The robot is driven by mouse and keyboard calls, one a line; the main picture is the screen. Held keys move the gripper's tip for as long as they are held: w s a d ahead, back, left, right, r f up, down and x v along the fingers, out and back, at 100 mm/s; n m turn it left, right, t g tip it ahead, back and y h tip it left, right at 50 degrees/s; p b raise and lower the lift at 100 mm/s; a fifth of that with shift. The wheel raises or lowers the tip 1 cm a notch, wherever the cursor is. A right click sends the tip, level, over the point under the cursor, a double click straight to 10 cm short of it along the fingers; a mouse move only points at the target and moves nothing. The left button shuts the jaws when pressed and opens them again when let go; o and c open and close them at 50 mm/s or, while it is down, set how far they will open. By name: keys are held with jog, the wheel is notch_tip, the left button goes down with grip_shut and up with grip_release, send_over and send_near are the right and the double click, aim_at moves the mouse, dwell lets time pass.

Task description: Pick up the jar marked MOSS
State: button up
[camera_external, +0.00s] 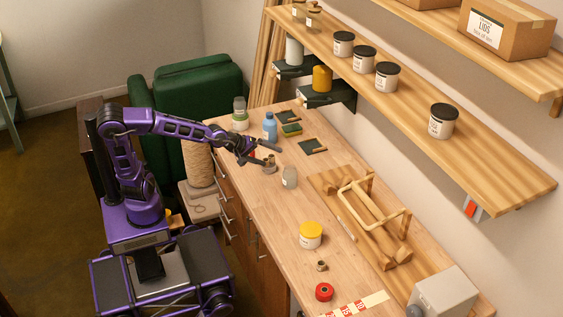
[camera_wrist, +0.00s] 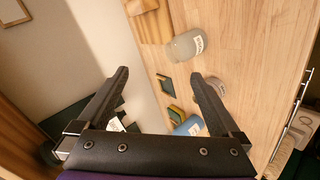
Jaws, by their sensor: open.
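No label reading MOSS is legible in either view. Several white jars with black lids, such as the near one (camera_external: 443,121), stand on the lower wall shelf (camera_external: 490,152); their small labels are too blurred to read. A jar with a green band (camera_external: 240,118) stands at the far left of the table (camera_external: 270,207). A yellow-lidded white jar (camera_external: 311,236) stands nearer the front.
A blue bottle (camera_external: 270,127) and a clear glass jar (camera_external: 290,178) stand near my gripper. The glass jar also shows in the wrist view (camera_wrist: 186,45).

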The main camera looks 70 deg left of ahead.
jog(key=w+r+n+t+p, duration=0.1)
jog(key=w+r+n, duration=0.1)
jog(key=w+n, duration=0.35)
jog(key=s+a+f+n+g+h+p, duration=0.1)
jog(key=a+f+n+h+p, duration=0.2)
jog(key=a, duration=0.4)
jog(key=n+h+p, duration=0.4)
jog(key=n+h, duration=0.1)
jog(key=h, duration=0.1)
send_near(296, 174)
jog(key=b+x, duration=0.2)
jog(key=x, duration=0.3)
jog(key=shift+f, duration=0.15)
jog(key=shift+g, duration=0.3)
jog(key=shift+w+a+x, duration=0.15)
jog(key=shift+x, duration=1.15)
jog(key=shift+w+a+x, duration=0.1)
jog(key=shift+w+x, duration=0.05)
jog(key=shift+x, duration=1.1)
jog(key=c, duration=1.4)
